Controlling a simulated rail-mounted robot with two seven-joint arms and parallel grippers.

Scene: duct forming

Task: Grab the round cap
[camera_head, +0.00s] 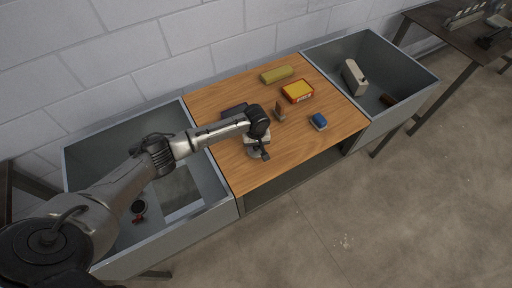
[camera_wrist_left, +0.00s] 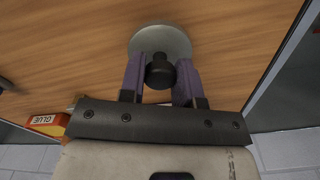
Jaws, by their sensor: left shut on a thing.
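The round cap is a grey disc with a black knob and shows in the left wrist view (camera_wrist_left: 172,36) at the top middle. My left gripper (camera_wrist_left: 161,64) has its two purple-grey fingers shut on the black knob, one on each side. In the head view my left gripper (camera_head: 262,147) is low over the front left part of the wooden table, with the cap's grey edge (camera_head: 254,153) partly showing under it. I cannot tell whether the cap touches the table. My right gripper is in neither view.
On the wooden table (camera_head: 290,160) are a yellow-and-red box (camera_head: 297,91), a yellow-green block (camera_head: 276,74), a blue item (camera_head: 319,121), a small brown piece (camera_head: 280,111) and a dark flat item (camera_head: 234,112). Grey bins stand left (camera_head: 105,262) and right (camera_head: 425,97).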

